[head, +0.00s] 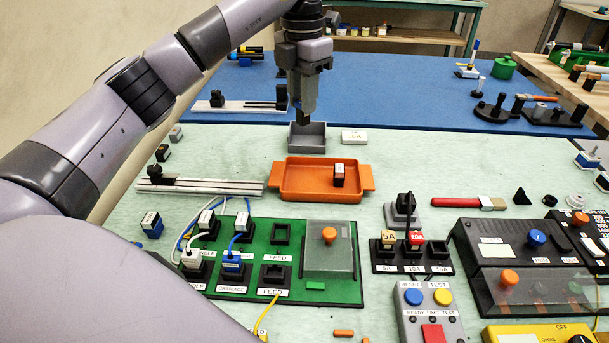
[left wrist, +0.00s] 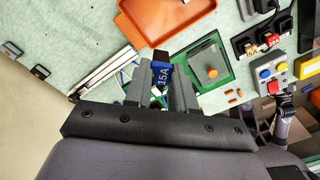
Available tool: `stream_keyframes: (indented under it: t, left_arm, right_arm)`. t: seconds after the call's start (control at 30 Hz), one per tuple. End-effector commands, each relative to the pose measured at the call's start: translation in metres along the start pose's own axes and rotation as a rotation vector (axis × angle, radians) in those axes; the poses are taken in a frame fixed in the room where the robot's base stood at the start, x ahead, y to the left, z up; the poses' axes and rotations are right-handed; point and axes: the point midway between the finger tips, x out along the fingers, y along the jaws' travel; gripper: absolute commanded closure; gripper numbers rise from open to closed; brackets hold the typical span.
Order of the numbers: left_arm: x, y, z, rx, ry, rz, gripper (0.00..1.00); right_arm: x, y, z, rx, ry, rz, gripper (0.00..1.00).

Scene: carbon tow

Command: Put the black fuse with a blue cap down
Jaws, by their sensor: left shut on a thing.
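An orange tray (head: 281,195) holding a dark fuse with a pale top (head: 339,176) stands in front of the box. A metal rail (head: 210,187) lies left of it. A green wiring board (head: 330,289) and a fuse row (head: 412,262) are nearer.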

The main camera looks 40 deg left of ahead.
Motion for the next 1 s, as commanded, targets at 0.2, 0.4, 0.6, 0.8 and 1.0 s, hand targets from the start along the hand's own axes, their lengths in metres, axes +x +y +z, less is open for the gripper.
stream_keyframes:
  t: [0.2, 0.4, 0.6, 0.8, 1.0]
  left_arm:
    - [0.061, 0.0, -0.001, 0.001, 0.005, -0.001, 1.0]
    - [0.107, 0.0, -0.001, 0.001, 0.005, 0.0, 1.0]
    - [0.128, 0.0, 0.0, 0.001, 0.0, 0.0, 1.0]
    - [0.147, 0.0, -0.001, 0.002, 0.003, 0.0, 1.0]
    - [0.172, 0.0, -0.001, 0.002, 0.001, 0.0, 1.0]
  right_arm:
    - [0.007, -0.003, 0.004, 0.007, -0.002, -0.007, 1.0]
    - [0.007, -0.004, 0.003, 0.006, 0.001, -0.012, 1.0]
    - [0.007, -0.004, 0.003, 0.004, 0.0, -0.012, 1.0]
    - [0.007, -0.004, 0.004, 0.004, 0.0, -0.012, 1.0]
    - [0.007, -0.004, 0.004, 0.004, 0.001, -0.011, 1.0]
